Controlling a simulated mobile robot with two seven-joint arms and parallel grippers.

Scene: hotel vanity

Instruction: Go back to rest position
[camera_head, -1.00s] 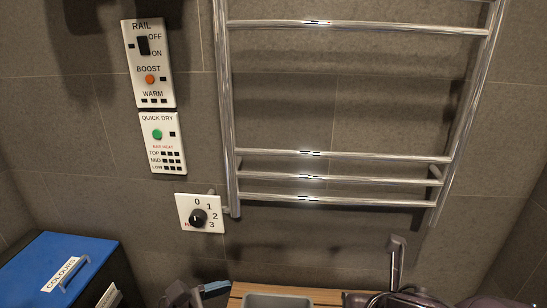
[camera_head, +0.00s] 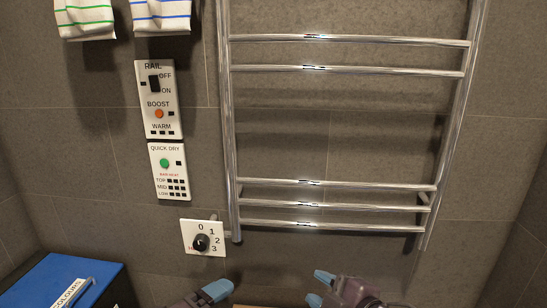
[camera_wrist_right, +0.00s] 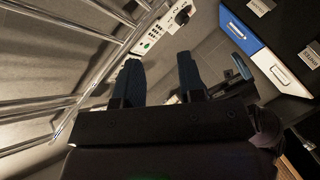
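My right gripper (camera_head: 319,287) is at the bottom of the head view, below the towel rail. Its two blue fingertips are apart with nothing between them. In the right wrist view its fingers (camera_wrist_right: 160,78) also stand apart and empty. My left gripper (camera_head: 216,290) is at the bottom, left of the right one, below the dial plate. Only one blue fingertip shows clearly on it, so its opening is unclear. Neither gripper touches the rail or the wall panels.
A chrome towel rail (camera_head: 330,185) is on the tiled wall. Left of it are the rail switch panel (camera_head: 159,99), the quick dry panel (camera_head: 169,171) and a dial plate (camera_head: 203,238). Two striped towels (camera_head: 162,15) hang at upper left. A blue-lidded box (camera_head: 40,280) stands lower left.

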